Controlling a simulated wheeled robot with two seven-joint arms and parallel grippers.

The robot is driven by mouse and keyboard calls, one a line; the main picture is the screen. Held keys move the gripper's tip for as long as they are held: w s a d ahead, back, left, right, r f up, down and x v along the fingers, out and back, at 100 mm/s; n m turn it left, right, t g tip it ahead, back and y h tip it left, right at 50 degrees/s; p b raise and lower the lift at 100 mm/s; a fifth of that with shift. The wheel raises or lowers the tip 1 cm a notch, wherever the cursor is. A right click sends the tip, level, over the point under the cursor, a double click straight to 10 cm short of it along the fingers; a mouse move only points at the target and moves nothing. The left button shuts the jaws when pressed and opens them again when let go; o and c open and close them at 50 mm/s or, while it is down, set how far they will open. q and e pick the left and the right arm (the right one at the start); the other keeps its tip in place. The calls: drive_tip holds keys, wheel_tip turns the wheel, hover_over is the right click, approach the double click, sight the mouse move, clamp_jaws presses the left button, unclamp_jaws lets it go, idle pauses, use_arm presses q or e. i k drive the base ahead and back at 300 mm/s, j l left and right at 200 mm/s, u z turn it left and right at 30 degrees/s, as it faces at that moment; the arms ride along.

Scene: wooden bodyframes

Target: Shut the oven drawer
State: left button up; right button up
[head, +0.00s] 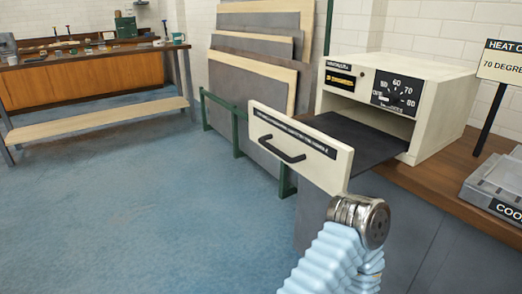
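The cream oven (433,113) stands on the wooden counter at the right. Its drawer is pulled well out to the left, with a cream front panel (330,166), a black handle (279,149) and a dark flat tray (356,138) behind it. One of my arms, in a light blue sleeve, comes up from the bottom right of centre. Its metal joint is close to the lower right end of the drawer front; whether they touch, I cannot tell. No gripper fingers show on this arm. My other arm is out of view.
A grey metal box (493,184) and a sign on a post (501,62) stand on the counter (437,180) right of the oven. Large boards (247,100) lean in a green rack behind the drawer. A workbench (92,89) stands far left. The blue floor (150,210) is clear.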

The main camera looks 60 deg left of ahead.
sight(330, 149)
drive_tip(key=i+j+u, duration=0.1)
drive_tip(key=u, duration=0.35)
drive_tip(key=i+u, duration=0.1)
drive_tip(key=u, duration=0.3)
drive_tip(key=i+j+u, duration=0.1)
drive_tip(key=u, duration=0.35)
drive_tip(key=i+u, duration=0.15)
drive_tip(key=u, duration=0.25)
drive_tip(key=i+l+u, duration=0.1)
drive_tip(key=u, duration=0.35)
drive_tip(key=j+z, duration=0.1)
drive_tip(key=j, duration=0.15)
drive_tip(key=i+j+z, duration=0.1)
drive_tip(key=i+j, duration=0.05)
drive_tip(key=j, duration=0.1)
